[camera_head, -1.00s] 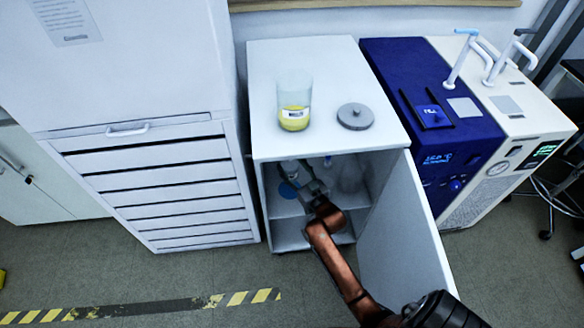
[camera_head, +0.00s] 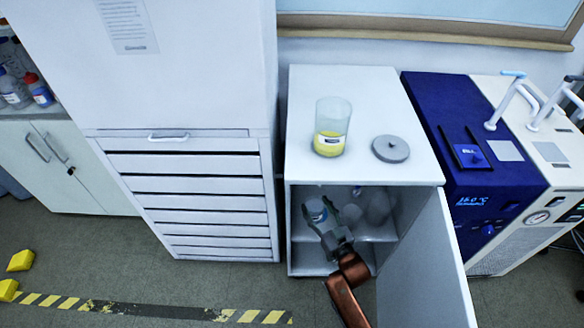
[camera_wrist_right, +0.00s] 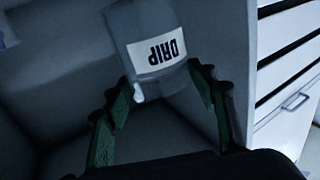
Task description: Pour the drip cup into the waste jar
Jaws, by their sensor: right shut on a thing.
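The waste jar (camera_head: 331,130) is a clear jar with yellow liquid in the bottom and a white label. It stands upright and open on top of the white cabinet. The drip cup (camera_head: 316,208) is at the left of the cabinet's open compartment. It also shows in the right wrist view (camera_wrist_right: 140,28), with a label reading DRIP, upside down in that picture. My right gripper (camera_head: 322,220) is shut on the cup. Its green-padded fingers (camera_wrist_right: 162,82) lie at both sides of the cup in the wrist view. My left gripper is out of view.
A grey round lid (camera_head: 390,148) lies right of the jar. The cabinet door (camera_head: 425,265) stands open to the right of my arm. Glassware (camera_head: 377,207) stands deeper in the compartment. A drawer unit (camera_head: 200,190) is on the left, a blue-white machine (camera_head: 480,170) on the right.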

